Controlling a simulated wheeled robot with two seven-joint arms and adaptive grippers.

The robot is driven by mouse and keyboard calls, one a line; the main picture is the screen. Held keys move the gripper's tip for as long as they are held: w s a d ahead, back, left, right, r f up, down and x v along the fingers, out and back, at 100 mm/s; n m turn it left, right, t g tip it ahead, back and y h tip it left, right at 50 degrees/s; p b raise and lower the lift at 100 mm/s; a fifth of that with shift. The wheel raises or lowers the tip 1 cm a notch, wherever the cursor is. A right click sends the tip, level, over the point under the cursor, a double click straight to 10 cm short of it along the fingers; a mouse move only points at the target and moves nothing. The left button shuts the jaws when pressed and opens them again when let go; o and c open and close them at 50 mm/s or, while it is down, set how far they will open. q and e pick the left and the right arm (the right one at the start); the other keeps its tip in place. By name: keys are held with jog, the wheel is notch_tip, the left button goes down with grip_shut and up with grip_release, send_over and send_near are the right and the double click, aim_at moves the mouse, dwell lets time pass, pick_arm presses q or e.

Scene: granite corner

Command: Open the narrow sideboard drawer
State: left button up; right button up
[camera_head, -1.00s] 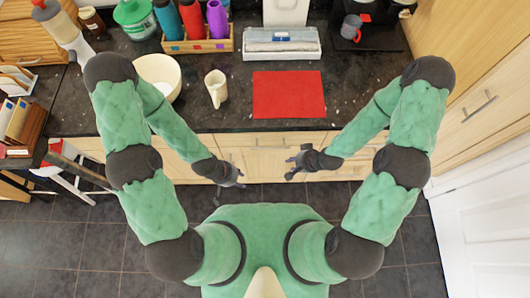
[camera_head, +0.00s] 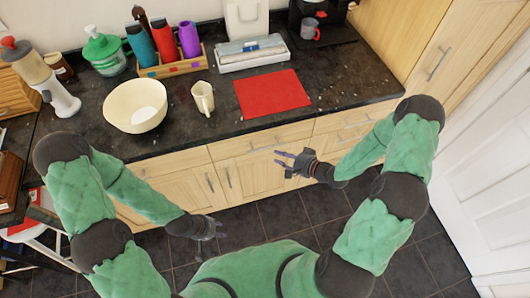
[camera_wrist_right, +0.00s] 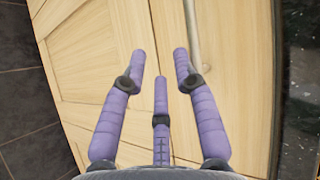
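A row of pale wood drawer fronts runs under the dark counter. The middle drawer front (camera_head: 235,147) has a thin bar handle (camera_head: 266,146) and looks shut. Another drawer front (camera_head: 335,121) is to its right. Which one is the narrow drawer I cannot tell. My right gripper (camera_head: 284,160) is just below the middle handle in the head view, with no clear contact. In the right wrist view its fingers (camera_wrist_right: 159,62) are spread and empty, facing wood panels and a metal handle (camera_wrist_right: 192,32). My left gripper (camera_head: 217,228) hangs lower left, away from the cabinet; its fingers are too small to read.
On the counter (camera_head: 190,135) are a cream bowl (camera_head: 135,106), a mug (camera_head: 203,98), a red mat (camera_head: 272,93) and a bottle crate (camera_head: 172,67). Cupboard doors (camera_head: 245,178) lie below the drawers. A tall wood cabinet (camera_head: 430,55) and white door (camera_head: 485,170) bound the right.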

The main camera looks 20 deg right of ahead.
jog(key=shift+s+d+r+m+y+b, duration=0.5)
jog(key=shift+s+d+r+y+b, duration=0.45)
jog(key=shift+s+d+r+y, duration=0.55)
jog(key=shift+t, duration=0.3)
jog(key=shift+b+x, duration=1.35)
jog(key=shift+x, duration=4)
jog(key=shift+w+d, duration=0.1)
jog(key=shift+w, duration=0.05)
grip_shut()
